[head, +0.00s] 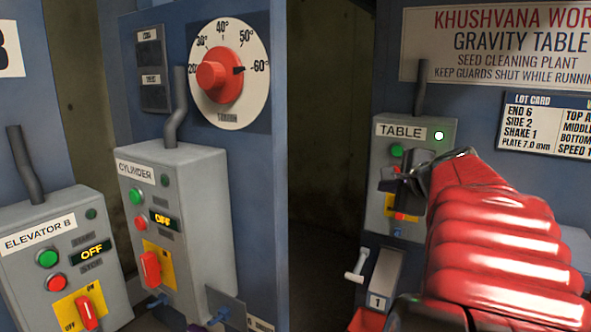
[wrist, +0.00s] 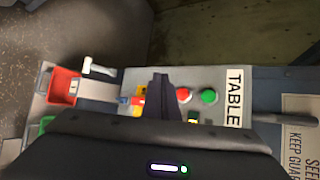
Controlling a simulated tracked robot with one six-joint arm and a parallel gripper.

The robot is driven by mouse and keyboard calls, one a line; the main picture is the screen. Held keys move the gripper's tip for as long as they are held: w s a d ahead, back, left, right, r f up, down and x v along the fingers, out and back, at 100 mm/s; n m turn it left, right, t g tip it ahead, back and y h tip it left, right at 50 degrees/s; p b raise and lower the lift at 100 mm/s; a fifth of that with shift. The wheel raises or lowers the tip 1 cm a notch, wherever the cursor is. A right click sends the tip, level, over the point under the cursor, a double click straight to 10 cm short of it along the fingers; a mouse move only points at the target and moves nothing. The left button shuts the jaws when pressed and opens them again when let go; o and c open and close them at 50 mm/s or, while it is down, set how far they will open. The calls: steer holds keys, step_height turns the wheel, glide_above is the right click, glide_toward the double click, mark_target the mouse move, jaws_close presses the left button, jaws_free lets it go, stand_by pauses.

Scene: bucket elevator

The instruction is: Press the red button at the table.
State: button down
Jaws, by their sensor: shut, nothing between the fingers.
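The grey TABLE control box (head: 446,152) is at the right in the head view, with a lit white lamp (head: 438,135) at its top. Its green button (head: 397,150) shows clear. Its red button shows in the wrist view (wrist: 184,95), between the green button (wrist: 208,96) and my fingers, and is partly covered in the head view (head: 395,168). My gripper (head: 386,180) is shut and empty, its fingers in front of the box just below the red button. In the wrist view my gripper (wrist: 162,82) lies left of the red button. Contact cannot be told.
Below the buttons is a yellow switch plate (wrist: 137,98) with a red switch. The CYLINDER box (head: 190,165) and ELEVATOR B box (head: 25,265) stand left, both reading OFF. A lever (head: 357,265) juts out below the TABLE box. A dark gap separates the machines.

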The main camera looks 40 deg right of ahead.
steer(key=shift+d, duration=0.15)
steer(key=w+d, duration=0.3)
steer(key=d, duration=0.4)
steer(key=shift+w+d, duration=0.25)
steer(key=shift+d, duration=0.15)
stand_by(1.9)
steer(key=shift+w+d, duration=0.2)
steer(key=shift+d, duration=0.15)
steer(key=shift+w+d, duration=0.15)
steer(key=shift+d, duration=0.3)
stand_by(1.1)
steer(key=shift+a, duration=0.15)
steer(key=shift+s+a, duration=0.35)
steer(key=shift+a, duration=0.35)
